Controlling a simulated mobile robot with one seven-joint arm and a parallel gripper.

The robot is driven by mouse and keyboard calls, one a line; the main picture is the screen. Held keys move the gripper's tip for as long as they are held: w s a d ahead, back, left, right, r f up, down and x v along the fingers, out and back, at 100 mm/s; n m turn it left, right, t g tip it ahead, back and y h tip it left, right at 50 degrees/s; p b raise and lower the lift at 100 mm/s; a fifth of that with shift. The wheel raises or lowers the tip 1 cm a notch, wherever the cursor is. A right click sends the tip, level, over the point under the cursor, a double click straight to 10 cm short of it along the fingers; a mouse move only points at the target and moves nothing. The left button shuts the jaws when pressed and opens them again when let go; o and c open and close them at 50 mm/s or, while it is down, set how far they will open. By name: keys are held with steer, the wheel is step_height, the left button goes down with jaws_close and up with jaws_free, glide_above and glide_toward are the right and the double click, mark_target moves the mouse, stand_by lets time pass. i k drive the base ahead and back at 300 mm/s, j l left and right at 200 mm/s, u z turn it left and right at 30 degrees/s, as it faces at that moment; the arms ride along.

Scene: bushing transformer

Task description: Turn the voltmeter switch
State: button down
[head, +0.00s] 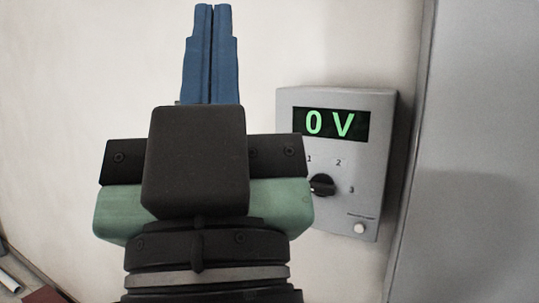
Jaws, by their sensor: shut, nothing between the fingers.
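The voltmeter (373,190) is a grey box on the pale wall, right of centre in the head view. Its green display (331,124) reads 0 V. The voltmeter switch (322,185) is a black rotary knob below the display, with marks 1, 2 and 3 around it. My gripper (212,8) is in front and to the left, its two blue fingers shut together and pointing up in the picture. Nothing is between the fingers. The fingers are apart from the knob in the picture. My gripper's body covers the lower left part of the voltmeter.
A small round light button (360,228) is at the voltmeter's lower right. A grey panel (475,150) with a vertical edge stands to the right of the voltmeter. The wall (80,90) left of my gripper is bare. A pipe-like thing lies at the bottom left.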

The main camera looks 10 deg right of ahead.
mark_target(322, 184)
steer(key=j+z, duration=1.15)
steer(key=j, duration=0.15)
